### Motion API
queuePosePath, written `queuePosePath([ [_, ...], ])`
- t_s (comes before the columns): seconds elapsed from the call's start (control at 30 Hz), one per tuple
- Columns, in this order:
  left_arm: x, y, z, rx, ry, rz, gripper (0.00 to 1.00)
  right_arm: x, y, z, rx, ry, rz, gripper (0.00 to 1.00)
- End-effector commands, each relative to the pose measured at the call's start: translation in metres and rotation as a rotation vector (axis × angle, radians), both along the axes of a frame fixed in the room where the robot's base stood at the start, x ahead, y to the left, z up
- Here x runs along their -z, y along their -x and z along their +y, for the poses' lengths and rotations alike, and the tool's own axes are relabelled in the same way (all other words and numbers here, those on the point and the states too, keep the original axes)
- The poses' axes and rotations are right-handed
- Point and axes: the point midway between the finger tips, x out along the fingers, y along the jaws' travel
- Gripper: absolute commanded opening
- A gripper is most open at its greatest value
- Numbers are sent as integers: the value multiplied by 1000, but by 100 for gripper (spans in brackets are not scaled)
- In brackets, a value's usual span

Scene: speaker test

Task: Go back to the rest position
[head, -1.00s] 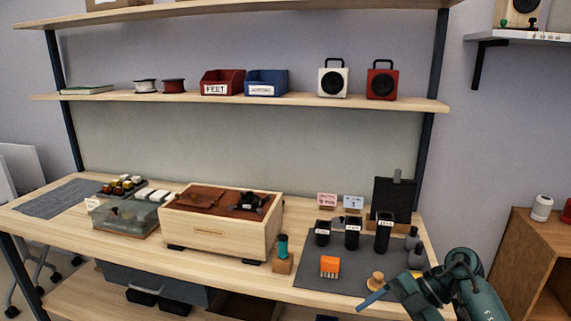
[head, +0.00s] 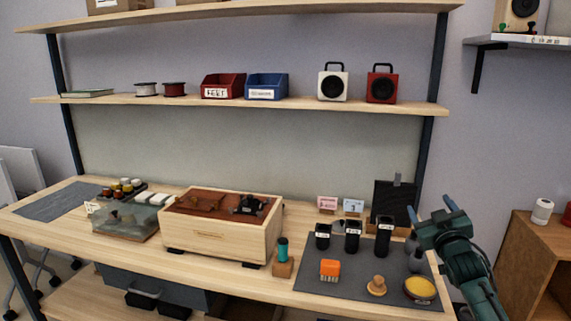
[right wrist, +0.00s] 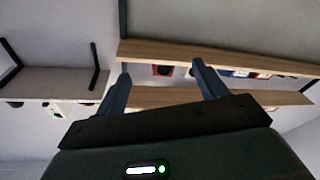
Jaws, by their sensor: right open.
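My right gripper (head: 431,208) is raised above the right end of the workbench, in front of the bench's right post. Its two fingers are apart, with nothing between them. In the right wrist view its fingers (right wrist: 160,88) are spread and empty, pointing toward the shelves. My left gripper does not show in either view.
The workbench (head: 210,270) holds a wooden box (head: 215,236), a clear bin (head: 125,220) and a dark mat (head: 350,288). On the mat are black cups (head: 353,238), an orange block (head: 330,270), a wooden knob (head: 377,286) and a yellow-topped round piece (head: 420,290). A brown cabinet (head: 525,255) stands right.

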Motion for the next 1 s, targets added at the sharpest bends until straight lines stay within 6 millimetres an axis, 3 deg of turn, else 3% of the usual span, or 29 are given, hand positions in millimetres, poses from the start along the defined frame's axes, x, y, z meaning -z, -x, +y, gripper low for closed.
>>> queuePosePath([
  [0.13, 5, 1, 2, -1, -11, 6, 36, 46, 3, -2, 24, -85, 206, 71],
  [0.37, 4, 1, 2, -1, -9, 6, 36, 133, 57, 47, -53, -90, 308, 71],
  [0.47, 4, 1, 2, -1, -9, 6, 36, 173, 91, 71, -91, -106, 367, 71],
  [0.57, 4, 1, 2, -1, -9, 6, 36, 215, 138, 100, -136, -131, 438, 71],
  [0.73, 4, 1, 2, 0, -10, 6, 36, 273, 242, 151, -208, -207, 572, 71],
  [0.9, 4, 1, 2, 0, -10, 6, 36, 296, 335, 188, -248, -293, 683, 71],
  [1.0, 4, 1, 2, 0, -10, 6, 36, 299, 370, 200, -257, -332, 724, 71],
])
